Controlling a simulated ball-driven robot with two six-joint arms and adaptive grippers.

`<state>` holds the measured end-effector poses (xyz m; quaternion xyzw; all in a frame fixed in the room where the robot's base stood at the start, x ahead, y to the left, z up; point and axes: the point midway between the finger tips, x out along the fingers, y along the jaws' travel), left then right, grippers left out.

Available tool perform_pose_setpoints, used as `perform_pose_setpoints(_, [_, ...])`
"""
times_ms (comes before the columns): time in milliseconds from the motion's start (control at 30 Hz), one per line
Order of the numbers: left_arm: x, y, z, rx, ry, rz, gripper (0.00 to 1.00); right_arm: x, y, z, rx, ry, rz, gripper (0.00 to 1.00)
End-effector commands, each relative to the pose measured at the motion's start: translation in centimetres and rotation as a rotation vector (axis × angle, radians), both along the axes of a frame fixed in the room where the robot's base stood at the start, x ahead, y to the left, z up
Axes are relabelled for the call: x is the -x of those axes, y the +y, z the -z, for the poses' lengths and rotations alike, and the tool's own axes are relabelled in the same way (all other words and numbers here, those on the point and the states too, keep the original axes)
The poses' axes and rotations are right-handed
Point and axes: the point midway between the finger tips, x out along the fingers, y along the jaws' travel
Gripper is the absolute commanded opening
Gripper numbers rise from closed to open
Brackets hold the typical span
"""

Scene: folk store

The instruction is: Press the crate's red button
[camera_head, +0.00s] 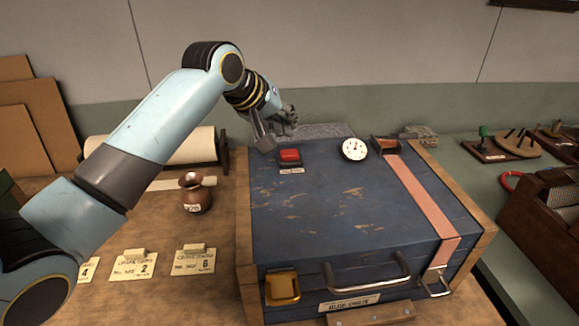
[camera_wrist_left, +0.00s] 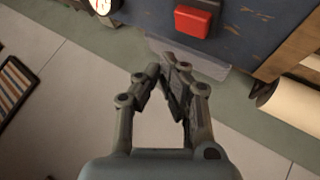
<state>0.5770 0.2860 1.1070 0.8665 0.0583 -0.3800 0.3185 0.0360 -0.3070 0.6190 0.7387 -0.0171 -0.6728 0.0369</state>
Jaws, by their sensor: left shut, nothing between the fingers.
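The crate (camera_head: 330,215) is a large, worn blue box with wooden edges on the table. Its red button (camera_head: 289,155) sits on a dark base near the back left of the lid, with a small label in front. The button also shows near the top of the left wrist view (camera_wrist_left: 192,20). My left gripper (camera_head: 264,140) is at the crate's back left, behind and left of the button in the head view. In the left wrist view its fingers (camera_wrist_left: 167,72) are shut and empty, short of the button and apart from it in the picture. My right gripper is out of view.
A white dial (camera_head: 354,149) sits right of the button, and a pink strap (camera_head: 425,197) crosses the lid's right side. The lid's middle is clear.

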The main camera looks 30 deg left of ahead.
Motion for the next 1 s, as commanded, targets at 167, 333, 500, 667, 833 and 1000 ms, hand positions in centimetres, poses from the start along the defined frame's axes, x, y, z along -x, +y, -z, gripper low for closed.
perform_pose_setpoints(167, [0.0,0.0,2.1,0.0,0.002,0.001,0.0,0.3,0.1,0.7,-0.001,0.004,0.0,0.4])
perform_pose_setpoints(333, [0.0,0.0,2.5,0.0,0.002,0.001,0.0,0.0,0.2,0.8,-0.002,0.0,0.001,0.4])
perform_pose_setpoints(500, [0.0,0.0,2.5,0.0,0.002,0.001,0.0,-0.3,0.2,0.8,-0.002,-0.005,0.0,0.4])
perform_pose_setpoints(667, [0.0,0.0,2.5,0.0,0.002,0.001,0.0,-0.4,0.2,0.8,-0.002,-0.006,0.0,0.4])
perform_pose_setpoints(833, [0.0,0.0,2.5,0.0,0.002,0.001,0.0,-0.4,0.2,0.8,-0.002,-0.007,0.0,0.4])
perform_pose_setpoints(1000, [0.0,0.0,2.5,0.0,0.002,0.001,0.0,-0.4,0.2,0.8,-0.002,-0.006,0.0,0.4])
